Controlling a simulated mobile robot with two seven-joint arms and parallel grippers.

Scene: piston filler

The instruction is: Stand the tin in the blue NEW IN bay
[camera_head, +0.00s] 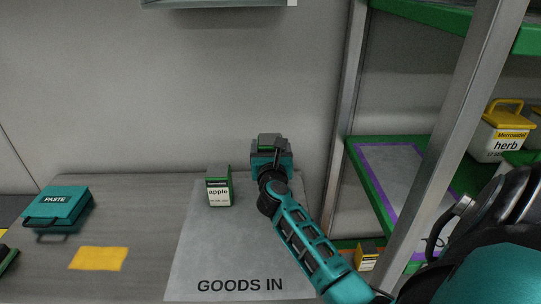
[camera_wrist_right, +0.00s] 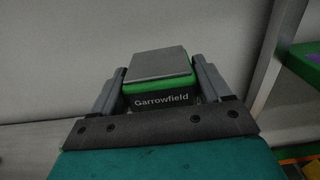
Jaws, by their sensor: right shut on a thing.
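My right gripper (camera_head: 270,148) is shut on a green and dark tin (camera_head: 269,137) at the back of the grey GOODS IN mat (camera_head: 240,260). In the right wrist view the tin (camera_wrist_right: 160,66) has a grey top, a green edge and the word "Garrowfield" on a dark band. It sits between the two fingers (camera_wrist_right: 160,84). Whether it touches the mat is hidden. A similar tin (camera_head: 218,188) labelled "apple" stands on the mat just left of the gripper. No blue bay marked NEW IN shows. My left gripper is not in view.
A teal PASTE case (camera_head: 57,207) and a yellow patch (camera_head: 99,259) are on the table at left. At right, behind a metal post (camera_head: 440,150), a green-edged shelf has a purple-outlined bay (camera_head: 393,165). A yellow-lidded "herb" container (camera_head: 499,136) stands beyond it.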

